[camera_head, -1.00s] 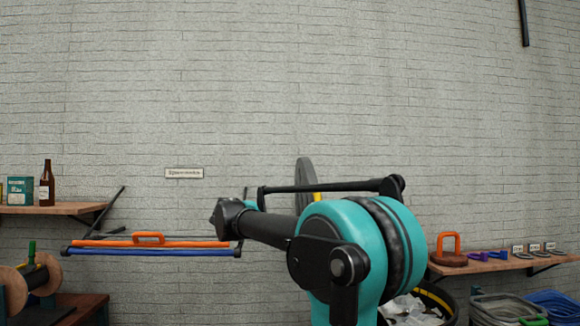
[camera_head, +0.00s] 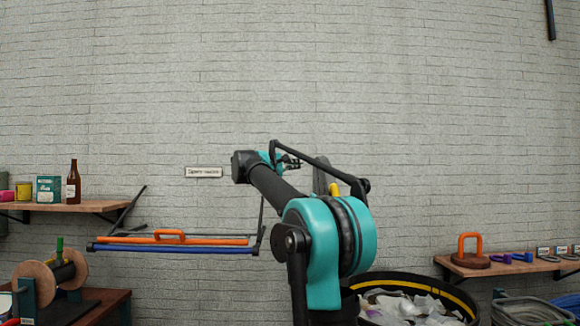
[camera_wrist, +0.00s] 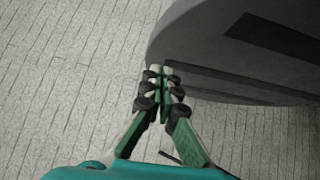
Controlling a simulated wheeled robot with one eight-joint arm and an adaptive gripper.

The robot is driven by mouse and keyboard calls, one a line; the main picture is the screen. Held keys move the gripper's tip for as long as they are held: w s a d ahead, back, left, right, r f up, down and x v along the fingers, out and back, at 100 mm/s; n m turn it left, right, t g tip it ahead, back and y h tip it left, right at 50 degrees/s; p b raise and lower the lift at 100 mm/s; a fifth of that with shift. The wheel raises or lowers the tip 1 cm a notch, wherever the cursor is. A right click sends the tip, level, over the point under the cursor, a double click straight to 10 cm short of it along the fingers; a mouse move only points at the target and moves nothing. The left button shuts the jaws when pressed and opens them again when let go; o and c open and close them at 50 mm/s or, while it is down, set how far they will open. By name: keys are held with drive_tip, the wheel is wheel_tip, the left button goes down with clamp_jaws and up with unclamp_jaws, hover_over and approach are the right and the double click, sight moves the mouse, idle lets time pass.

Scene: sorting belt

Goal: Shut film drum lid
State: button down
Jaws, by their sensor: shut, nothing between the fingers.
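The film drum (camera_head: 464,294) is a wide dark tub with a yellow band inside its rim, at the bottom right in the head view, filled with crumpled pale film. Its lid (camera_head: 319,178) is a grey disc standing up, open, largely hidden behind my arm. In the wrist view the lid (camera_wrist: 198,45) fills the upper right, with dark strips on its face. My gripper (camera_head: 290,162) is raised near the lid's upper left. In the wrist view its fingertips (camera_wrist: 159,70) are together, empty, at the lid's left edge; I cannot tell whether they touch it.
A wall shelf (camera_head: 60,207) with a brown bottle is at the left, above a wooden reel (camera_head: 33,283). An orange-handled rail (camera_head: 190,241) is left of my arm. A right shelf (camera_head: 485,270) holds an orange-handled item.

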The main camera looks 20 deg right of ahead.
sight(320, 162)
drive_tip(key=d, duration=0.5)
drive_tip(key=shift+w+d+r, duration=0.2)
drive_tip(key=shift+w+r, duration=0.05)
drive_tip(key=shift+d, duration=0.3)
drive_tip(key=shift+s+d, duration=0.1)
drive_tip(key=shift+d, duration=0.2)
